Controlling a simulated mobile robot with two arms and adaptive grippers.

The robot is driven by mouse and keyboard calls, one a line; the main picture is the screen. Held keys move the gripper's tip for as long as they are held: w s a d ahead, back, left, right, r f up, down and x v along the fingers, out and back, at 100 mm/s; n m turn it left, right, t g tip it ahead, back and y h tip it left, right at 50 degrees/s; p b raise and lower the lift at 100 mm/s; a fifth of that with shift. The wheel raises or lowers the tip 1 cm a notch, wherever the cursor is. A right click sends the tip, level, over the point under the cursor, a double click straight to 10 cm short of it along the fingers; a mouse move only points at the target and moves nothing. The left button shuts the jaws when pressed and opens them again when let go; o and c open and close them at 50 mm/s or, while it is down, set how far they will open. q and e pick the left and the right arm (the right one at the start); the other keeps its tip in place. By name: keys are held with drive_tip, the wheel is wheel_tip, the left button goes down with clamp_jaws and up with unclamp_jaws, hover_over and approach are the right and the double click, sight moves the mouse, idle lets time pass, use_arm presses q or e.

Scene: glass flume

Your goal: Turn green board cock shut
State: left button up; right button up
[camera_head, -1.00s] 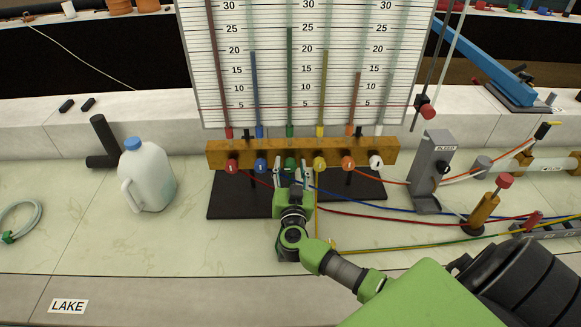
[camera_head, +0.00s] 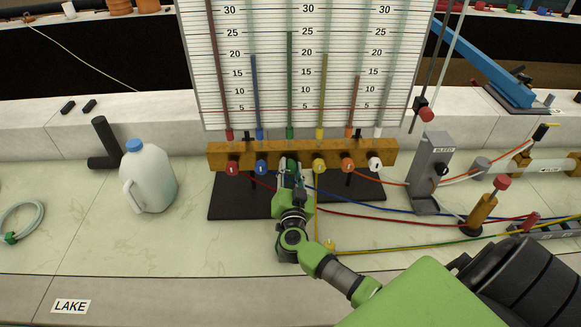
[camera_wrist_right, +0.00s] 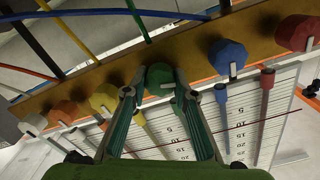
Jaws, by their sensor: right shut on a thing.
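The green board cock (camera_wrist_right: 160,80) is a round green knob on the wooden manifold bar, between the yellow cock (camera_wrist_right: 104,97) and the blue cock (camera_wrist_right: 227,55). In the right wrist view my right gripper (camera_wrist_right: 158,92) has its two fingers on either side of the green cock, shut on it. In the head view my right gripper (camera_head: 290,178) reaches the bar from the front and mostly hides the green cock. The green column (camera_head: 290,90) on the scale board stands above it. My left gripper is not in view.
The red cock (camera_head: 232,168), orange cock (camera_head: 347,166) and white cock (camera_head: 375,164) sit along the same wooden bar (camera_head: 220,153). A jug (camera_head: 150,180) stands at the left. Hoses, a grey BLEED stand (camera_head: 432,165) and a brass post (camera_head: 482,215) are at the right.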

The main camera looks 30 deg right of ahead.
drive_tip(key=m, duration=0.3)
drive_tip(key=shift+f, duration=0.1)
drive_tip(key=m, duration=0.3)
drive_tip(key=shift+m, duration=0.3)
drive_tip(key=m, duration=0.4)
drive_tip(key=shift+f, duration=0.15)
drive_tip(key=shift+m+b, duration=0.7)
drive_tip(key=shift+m, duration=1.5)
drive_tip(key=o, duration=1.1)
